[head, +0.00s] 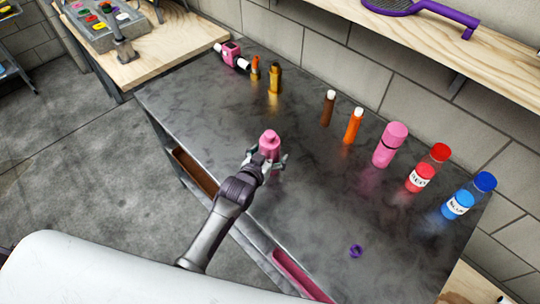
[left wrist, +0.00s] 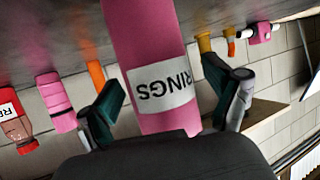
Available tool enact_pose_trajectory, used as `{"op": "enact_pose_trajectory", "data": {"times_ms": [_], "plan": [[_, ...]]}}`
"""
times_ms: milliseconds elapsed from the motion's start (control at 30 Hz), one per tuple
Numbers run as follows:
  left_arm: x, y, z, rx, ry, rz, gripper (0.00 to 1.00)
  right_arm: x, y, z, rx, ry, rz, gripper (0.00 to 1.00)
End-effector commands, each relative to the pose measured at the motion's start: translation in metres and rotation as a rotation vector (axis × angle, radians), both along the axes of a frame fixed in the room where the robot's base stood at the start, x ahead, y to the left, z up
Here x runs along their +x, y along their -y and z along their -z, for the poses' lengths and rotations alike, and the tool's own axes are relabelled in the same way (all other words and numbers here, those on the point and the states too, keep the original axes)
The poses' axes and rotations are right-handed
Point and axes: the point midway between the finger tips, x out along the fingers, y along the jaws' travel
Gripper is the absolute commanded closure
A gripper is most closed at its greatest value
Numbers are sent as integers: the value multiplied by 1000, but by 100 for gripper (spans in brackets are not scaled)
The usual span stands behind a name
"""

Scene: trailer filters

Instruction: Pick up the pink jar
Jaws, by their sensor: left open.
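The pink jar (head: 269,141) stands on the dark worktable in the head view, near the table's front edge. In the left wrist view the pink jar (left wrist: 150,45) fills the middle, with a white label that reads "RINGS" upside down. My left gripper (head: 266,159) is open at the jar, and its fingers partly hide the jar's lower part in the head view. In the left wrist view the jar is between the two spread fingers of the left gripper (left wrist: 172,98). Gaps show between the fingers and the jar. My right gripper is not in view.
Along the back of the worktable (head: 220,120) stand a pink bottle (head: 390,145), an orange bottle (head: 353,126), a brown bottle (head: 328,108), a red jar (head: 420,177) and a blue jar (head: 458,204). A small purple ring (head: 356,251) lies at the front right. The table around the jar is clear.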

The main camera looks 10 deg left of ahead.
Motion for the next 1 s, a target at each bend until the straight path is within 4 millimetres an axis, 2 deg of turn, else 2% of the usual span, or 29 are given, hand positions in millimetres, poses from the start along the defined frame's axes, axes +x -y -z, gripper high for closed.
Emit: {"op": "enact_pose_trajectory", "data": {"times_ms": [267, 667, 1000], "plan": [[2, 0, 1, 0, -1, 0, 10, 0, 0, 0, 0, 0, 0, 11], [2, 0, 1, 0, -1, 0, 77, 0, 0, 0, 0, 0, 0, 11], [3, 0, -2, 0, 1, 0, 78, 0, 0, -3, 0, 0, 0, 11]]}}
